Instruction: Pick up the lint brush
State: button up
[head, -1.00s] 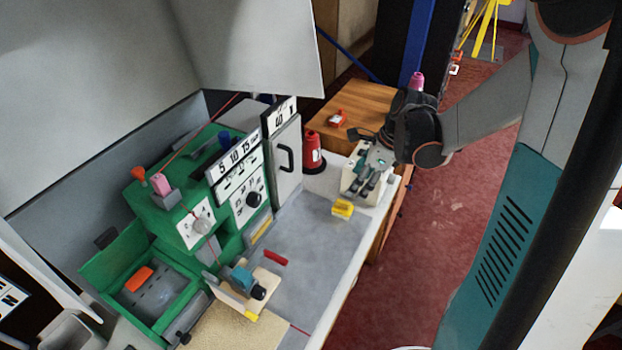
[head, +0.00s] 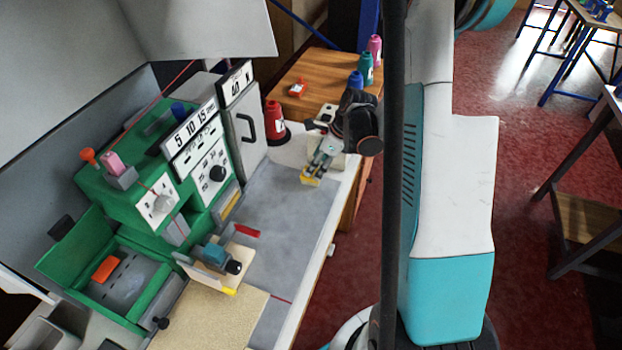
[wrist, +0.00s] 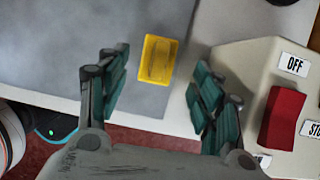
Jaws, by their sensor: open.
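A small yellow block with a darker top face (head: 310,176), which looks like the lint brush, lies on the grey worktop near its front edge. In the wrist view the yellow block (wrist: 157,60) sits between and slightly beyond my open fingertips. My gripper (head: 314,168) is open and empty, pointing down close over the block. In the wrist view the two green-padded fingers of my gripper (wrist: 162,68) stand on either side of it with gaps. I cannot tell the exact height above the block. My fingers partly hide the block in the head view.
A beige switch box (wrist: 236,62) with a red button stands close right of my fingers. A red cone spool (head: 274,118) stands behind. The green machine (head: 130,180) fills the left. A red bar (head: 246,231) lies on the clear grey worktop (head: 285,215).

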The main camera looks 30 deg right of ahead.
aim_at(305, 179)
jog(key=b+x, duration=0.2)
jog(key=x, duration=0.3)
jog(key=shift+a+f, duration=0.15)
jog(key=c, duration=1.2)
